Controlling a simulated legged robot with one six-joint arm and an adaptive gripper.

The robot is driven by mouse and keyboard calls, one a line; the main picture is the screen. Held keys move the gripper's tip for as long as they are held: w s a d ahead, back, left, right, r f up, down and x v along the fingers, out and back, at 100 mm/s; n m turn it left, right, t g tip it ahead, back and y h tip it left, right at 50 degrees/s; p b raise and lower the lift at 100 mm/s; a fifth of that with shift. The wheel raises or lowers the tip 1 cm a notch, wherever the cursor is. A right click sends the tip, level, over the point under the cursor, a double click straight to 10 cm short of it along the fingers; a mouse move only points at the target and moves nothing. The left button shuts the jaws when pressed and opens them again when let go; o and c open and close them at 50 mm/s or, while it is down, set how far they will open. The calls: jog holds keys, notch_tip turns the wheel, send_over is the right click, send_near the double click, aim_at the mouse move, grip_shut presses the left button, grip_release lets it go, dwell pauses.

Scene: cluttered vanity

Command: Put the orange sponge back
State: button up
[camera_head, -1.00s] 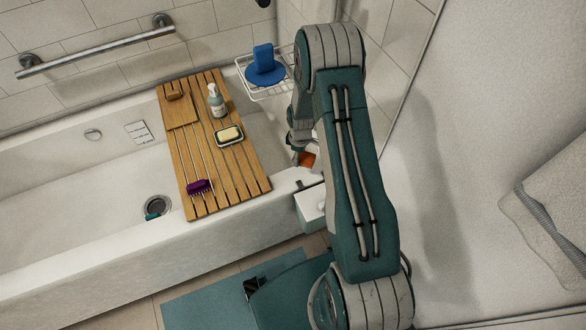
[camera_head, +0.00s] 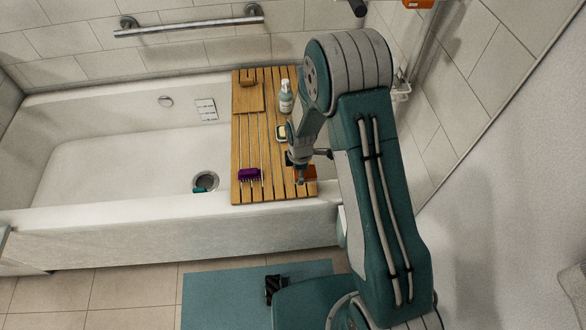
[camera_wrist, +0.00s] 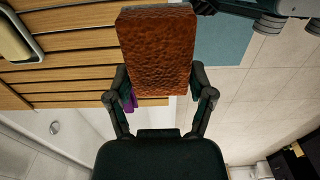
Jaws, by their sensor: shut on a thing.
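The orange sponge (camera_wrist: 157,52) is held between the two fingers of my gripper (camera_wrist: 160,88) in the wrist view. It is a rust-orange block with a rough face and a thin grey layer along one edge. In the head view the sponge (camera_head: 306,173) shows over the near right end of the wooden bath tray (camera_head: 274,185), with my gripper (camera_head: 301,166) on it. My arm hides part of the gripper there. I cannot tell whether the sponge touches the tray.
The tray bears a purple brush (camera_head: 249,174), a pump bottle (camera_head: 286,97), a soap dish (camera_head: 282,133) partly behind my arm, and a wooden block (camera_head: 248,83). The wire shelf (camera_head: 402,88) is mostly hidden by my arm. A teal mat (camera_head: 225,290) lies on the floor.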

jog(key=w+f, duration=0.2)
jog(key=w, duration=0.2)
send_over(291, 172)
jog(key=f, duration=0.5)
jog(key=shift+s+d+f, duration=0.1)
jog(key=shift+s+f, duration=0.1)
jog(key=shift+w+f, duration=0.15)
jog(key=shift+f, duration=1.5)
jog(key=shift+f, duration=0.15)
jog(key=o, duration=1.1)
jog(key=shift+o, duration=0.2)
notch_tip(291, 172, up, 13)
jog(key=shift+f, duration=0.2)
